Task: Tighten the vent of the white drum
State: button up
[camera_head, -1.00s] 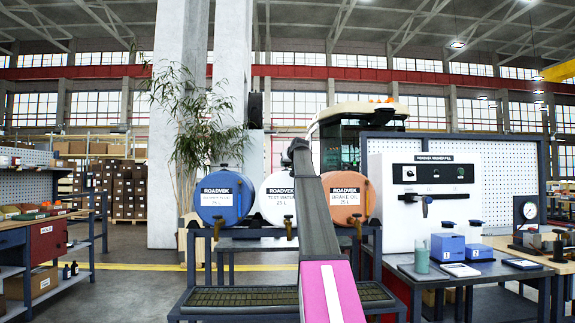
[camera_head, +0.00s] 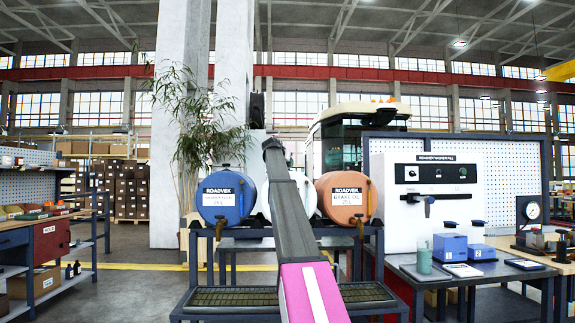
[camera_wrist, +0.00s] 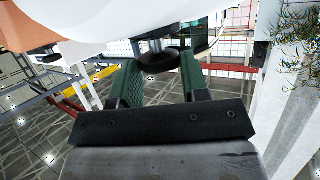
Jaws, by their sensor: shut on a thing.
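The white drum (camera_head: 262,185) stands between the blue drum (camera_head: 227,192) and the orange drum (camera_head: 343,197) on the rack. My arm covers the middle of it and its label in the head view. The wrist view shows the white drum's curved side (camera_wrist: 150,20) along the top. A dark round vent knob (camera_wrist: 158,62) on a short stem sits beside it. My gripper (camera_wrist: 161,68) has its green fingers on either side of the knob and is shut on it. In the head view the fingers are hidden behind my arm.
Brass taps (camera_head: 219,228) hang below the drums, above a grated tray (camera_head: 230,298). A workbench (camera_head: 50,240) is left. Open floor lies between the workbench and rack.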

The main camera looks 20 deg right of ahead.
jog(key=m+g+h, duration=0.1)
jog(key=m+g, duration=0.1)
jog(key=w+m+g+h, duration=0.1)
jog(key=m+g, duration=0.1)
jog(key=m+g+h, duration=0.1)
jog(key=m+g, duration=0.1)
jog(key=shift+w+a+r+m+g+h, duration=0.1)
jog(key=shift+w+a+m+g+h, duration=0.1)
jog(key=shift+a+m+g+h, duration=0.15)
jog(key=m+g, duration=0.2)
jog(key=g, duration=0.1)
jog(key=m+g, duration=0.1)
jog(key=m, duration=0.1)
jog(key=shift+w+g, duration=0.25)
jog(key=shift+g, duration=0.1)
jog(key=shift+m+g, duration=0.75)
jog(key=shift+g, duration=0.45)
jog(key=shift+d, duration=0.1)
jog(key=o, duration=0.9)
